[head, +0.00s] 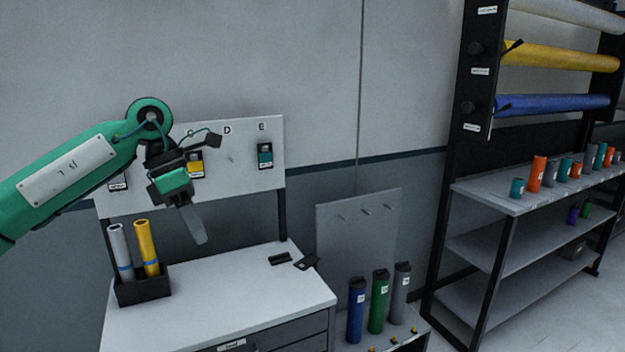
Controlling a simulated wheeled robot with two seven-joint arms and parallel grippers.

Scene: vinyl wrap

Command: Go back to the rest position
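My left arm comes in from the left edge and bends down in front of the white panel. My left gripper (194,224) hangs over the back of the white workbench (215,295), clear of its top. Its grey fingers point down and overlap from this angle, so I cannot tell whether they are open or shut. I see no separate object in them. My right gripper is not in view.
A black holder (143,290) with a grey and a yellow roll stands on the bench's left. Small black items (281,258) lie at its back right. Blue, green and grey tubes (378,302) stand right of it. A shelf rack (500,197) with cups and wrap rolls is farther right.

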